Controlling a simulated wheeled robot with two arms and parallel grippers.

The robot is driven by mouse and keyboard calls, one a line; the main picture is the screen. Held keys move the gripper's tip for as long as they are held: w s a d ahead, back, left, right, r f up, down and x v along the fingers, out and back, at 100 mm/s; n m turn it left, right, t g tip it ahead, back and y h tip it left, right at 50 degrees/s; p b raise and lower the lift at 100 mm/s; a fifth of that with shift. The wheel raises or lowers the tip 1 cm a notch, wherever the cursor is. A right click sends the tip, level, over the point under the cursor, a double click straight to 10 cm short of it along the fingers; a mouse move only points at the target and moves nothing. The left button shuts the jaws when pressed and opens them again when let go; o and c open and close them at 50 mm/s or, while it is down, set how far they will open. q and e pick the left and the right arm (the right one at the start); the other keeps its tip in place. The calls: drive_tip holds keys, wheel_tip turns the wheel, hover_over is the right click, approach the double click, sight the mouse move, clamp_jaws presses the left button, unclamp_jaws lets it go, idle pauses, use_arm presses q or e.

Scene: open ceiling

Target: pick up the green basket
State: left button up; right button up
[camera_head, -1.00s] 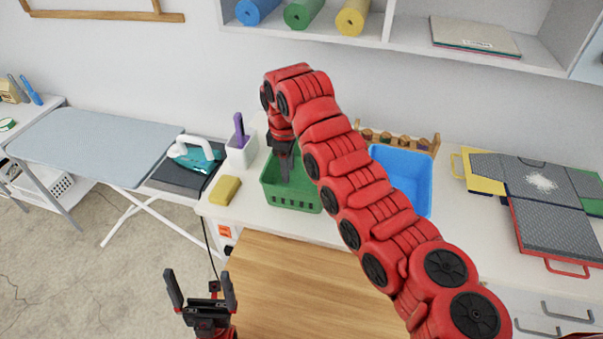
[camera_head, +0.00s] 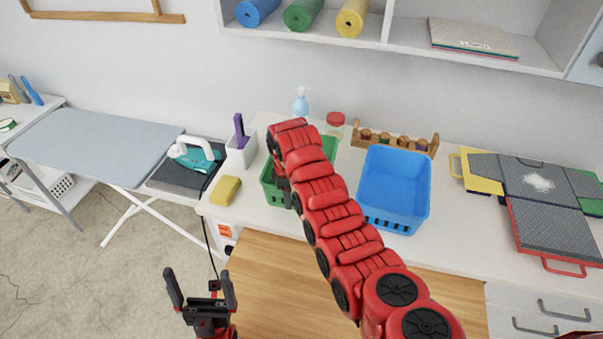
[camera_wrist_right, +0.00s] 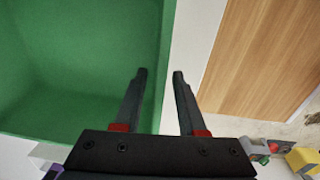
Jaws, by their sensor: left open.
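The green basket (camera_head: 270,190) stands on the white counter, partly hidden behind my right arm. It fills the left of the right wrist view (camera_wrist_right: 75,60). My right gripper (camera_wrist_right: 160,75) is open at the basket's rim, one finger on the inner side of a wall and the other on the outer side. The fingers are apart, with the wall between them. In the head view my right gripper is mostly hidden by its own arm. My left gripper (camera_head: 199,276) is open and empty, low at the left, away from the basket.
A blue basket (camera_head: 394,190) stands to the right of the green one. A yellow sponge (camera_head: 225,190) and a white holder (camera_head: 241,152) are to its left. A spray bottle (camera_head: 301,105), red-lidded jar (camera_head: 335,122) and spice rack (camera_head: 395,141) stand behind. Shelves hang above.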

drive_tip(key=shift+w+f+p, duration=0.2)
drive_tip(key=shift+f+p, duration=0.3)
drive_tip(key=shift+f, duration=0.3)
drive_tip(key=shift+w+f+b, duration=0.15)
drive_tip(key=shift+f+b, duration=0.55)
drive_tip(key=shift+f, duration=0.55)
clamp_jaws()
